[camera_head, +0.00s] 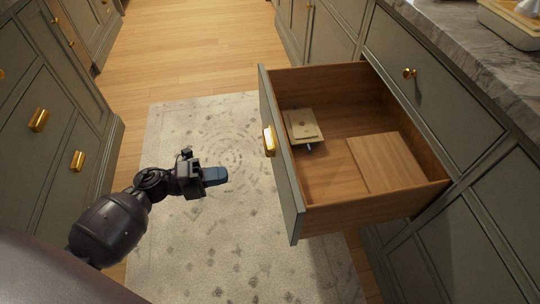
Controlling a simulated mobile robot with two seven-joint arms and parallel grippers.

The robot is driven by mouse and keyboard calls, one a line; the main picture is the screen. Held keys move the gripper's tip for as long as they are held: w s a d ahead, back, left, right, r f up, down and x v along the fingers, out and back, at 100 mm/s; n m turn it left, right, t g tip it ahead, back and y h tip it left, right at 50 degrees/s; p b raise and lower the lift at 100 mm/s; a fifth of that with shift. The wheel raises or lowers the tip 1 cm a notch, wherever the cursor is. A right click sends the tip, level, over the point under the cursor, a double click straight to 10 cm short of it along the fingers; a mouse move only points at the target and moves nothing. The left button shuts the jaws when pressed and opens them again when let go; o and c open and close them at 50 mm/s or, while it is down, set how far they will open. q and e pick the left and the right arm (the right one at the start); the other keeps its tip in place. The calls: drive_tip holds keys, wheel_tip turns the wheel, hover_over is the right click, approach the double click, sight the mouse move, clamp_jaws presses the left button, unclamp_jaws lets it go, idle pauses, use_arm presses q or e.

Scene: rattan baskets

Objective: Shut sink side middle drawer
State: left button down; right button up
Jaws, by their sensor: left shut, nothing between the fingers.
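The middle drawer (296,216) stands pulled well out from the cabinet on the right. Its front panel is grey-green with a gold handle (269,141) on the outer face. My left gripper (221,175) is shut and empty. In the picture it shows to the left of the drawer front, below the handle's height, with a visible gap between its tips and the panel. My right gripper is not in view.
Inside the drawer lie a small cream item (304,125) and a flat wooden board (387,162). Closed cabinets line the left side, with gold handles (38,120). A patterned rug (205,250) covers the floor between. A marble counter (470,50) tops the right cabinets.

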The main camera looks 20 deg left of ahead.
sight(284, 165)
use_arm(q)
drive_tip(key=b+x, duration=0.1)
drive_tip(key=x, duration=1.2)
drive_tip(key=shift+w+b, duration=0.1)
drive_tip(key=shift+b, duration=0.3)
drive_tip(key=shift+w+d, duration=0.2)
drive_tip(key=shift+d, duration=0.15)
drive_tip(key=shift+r, duration=0.1)
